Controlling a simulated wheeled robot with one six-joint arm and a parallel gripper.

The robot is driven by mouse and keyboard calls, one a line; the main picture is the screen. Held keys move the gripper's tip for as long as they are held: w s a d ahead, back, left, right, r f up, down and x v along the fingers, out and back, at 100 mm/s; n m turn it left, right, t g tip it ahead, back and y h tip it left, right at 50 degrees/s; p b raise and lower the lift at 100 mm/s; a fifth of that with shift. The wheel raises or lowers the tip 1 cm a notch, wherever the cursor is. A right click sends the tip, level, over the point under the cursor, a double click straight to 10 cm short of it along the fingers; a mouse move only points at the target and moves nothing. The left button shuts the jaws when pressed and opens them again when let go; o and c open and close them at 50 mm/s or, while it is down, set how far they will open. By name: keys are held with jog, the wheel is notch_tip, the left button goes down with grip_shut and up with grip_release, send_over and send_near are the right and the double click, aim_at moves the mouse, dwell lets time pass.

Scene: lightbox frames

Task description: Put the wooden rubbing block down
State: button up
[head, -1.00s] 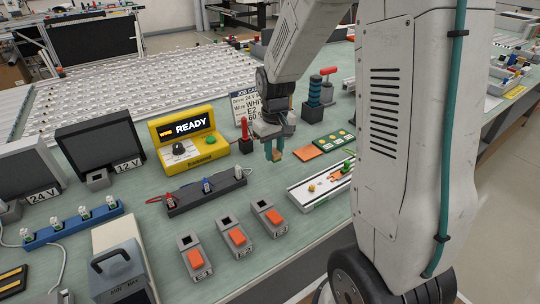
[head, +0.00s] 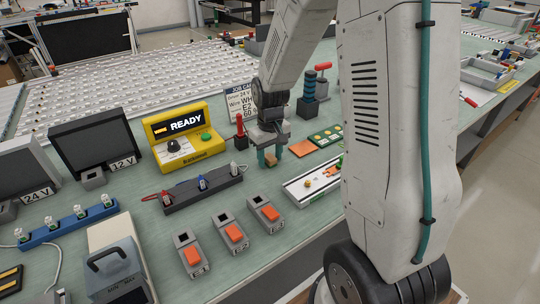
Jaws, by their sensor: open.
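The wooden rubbing block (head: 271,160) is a small brown block in the head view. It is at the bench top, right of the yellow tester and behind the white rail. My gripper (head: 269,157) points down over it with its teal fingers open, one to each side of the block. The fingers hide part of the block, and I cannot tell whether they touch it.
An orange pad (head: 302,148) and a green board with yellow spots (head: 326,136) lie just right of the gripper. The yellow tester (head: 184,142) stands to its left. A black terminal strip (head: 203,190) and a white rail (head: 312,182) are in front.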

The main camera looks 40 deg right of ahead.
aim_at(270, 157)
notch_tip(270, 157, up, 12)
jog(key=s+a+r, duration=0.2)
jog(key=s+a, duration=0.1)
jog(key=s, duration=0.5)
jog(key=s+a+r, duration=0.3)
jog(key=s+a, duration=0.1)
jog(key=s, duration=0.4)
jog(key=s+a+r+t, duration=0.1)
jog(key=s+a+r, duration=0.2)
jog(key=s, duration=0.5)
jog(key=shift+s+a+r, duration=0.2)
jog(key=shift+s+r, duration=0.05)
jog(key=shift+s, duration=0.15)
jog(key=shift+o, duration=0.5)
